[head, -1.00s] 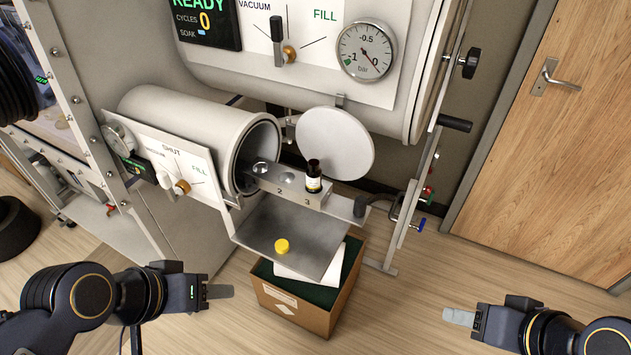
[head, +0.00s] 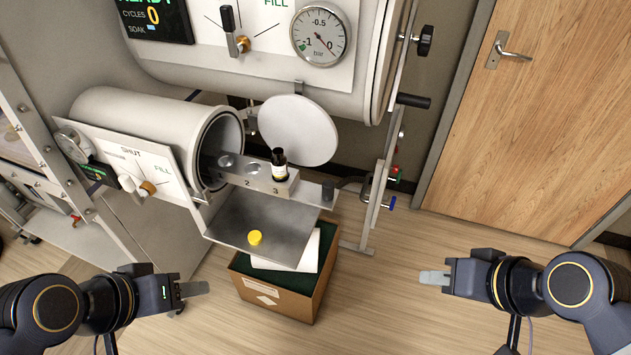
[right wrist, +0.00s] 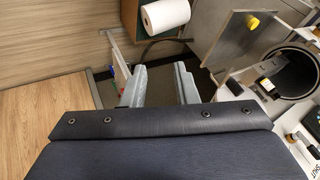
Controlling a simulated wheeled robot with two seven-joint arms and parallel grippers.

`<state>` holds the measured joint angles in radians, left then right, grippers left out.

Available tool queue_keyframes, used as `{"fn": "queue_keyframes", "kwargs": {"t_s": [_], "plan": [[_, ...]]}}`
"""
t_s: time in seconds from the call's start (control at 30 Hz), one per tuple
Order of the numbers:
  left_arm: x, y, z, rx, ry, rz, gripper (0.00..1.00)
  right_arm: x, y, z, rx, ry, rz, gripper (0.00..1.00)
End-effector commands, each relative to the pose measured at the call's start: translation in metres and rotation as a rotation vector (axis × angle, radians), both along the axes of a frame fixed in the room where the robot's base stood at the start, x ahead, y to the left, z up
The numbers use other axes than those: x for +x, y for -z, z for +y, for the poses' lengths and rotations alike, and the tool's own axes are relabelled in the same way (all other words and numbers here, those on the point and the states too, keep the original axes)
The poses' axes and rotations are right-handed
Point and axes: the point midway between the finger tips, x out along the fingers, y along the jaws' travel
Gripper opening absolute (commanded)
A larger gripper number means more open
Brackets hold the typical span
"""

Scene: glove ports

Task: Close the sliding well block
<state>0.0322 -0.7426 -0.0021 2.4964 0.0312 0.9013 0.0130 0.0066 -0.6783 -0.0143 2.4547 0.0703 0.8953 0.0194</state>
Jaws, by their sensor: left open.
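The sliding well block (head: 255,175) is a grey metal bar with round wells, marked 2 and 3. It sticks out of the open small cylindrical port (head: 213,150) above a metal tray. A dark vial with a pale label (head: 279,164) stands upright in the well near its outer end. My left gripper (head: 195,289) is open and empty, low and left of the block. My right gripper (head: 434,278) is low and right, apart from the block; its fingers stand apart, empty, in the right wrist view (right wrist: 160,85).
The round port door (head: 298,130) hangs open behind the block. A yellow cap (head: 255,237) lies on the metal tray (head: 270,220). Below it stands a cardboard box (head: 285,300). A frame post (head: 378,190) with valves stands right of the block.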

Motion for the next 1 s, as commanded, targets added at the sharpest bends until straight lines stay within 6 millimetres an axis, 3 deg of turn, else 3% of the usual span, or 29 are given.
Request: {"fn": "queue_keyframes", "kwargs": {"t_s": [0.03,0.2,0.4,0.5,0.77,1.0], "plan": [[0.000,-0.007,0.000,0.000,0.000,0.000,0.46,0.012,-0.014,0.006,0.039,-0.011,0.018,0.20],[0.000,-0.023,0.000,0.000,0.000,0.000,0.46,0.075,-0.055,0.040,0.217,-0.025,0.103,0.00],[0.000,-0.038,0.000,0.000,0.000,0.000,0.46,0.150,-0.078,0.093,0.374,-0.006,0.213,0.00],[0.000,-0.042,0.000,0.000,0.000,0.000,0.46,0.174,-0.079,0.115,0.414,0.007,0.252,0.00],[0.000,-0.045,0.000,0.000,0.000,0.000,0.46,0.196,-0.072,0.139,0.446,0.021,0.284,0.00],[0.000,-0.047,0.000,0.000,0.000,0.000,0.46,0.204,-0.044,0.167,0.443,0.018,0.287,0.00]]}}
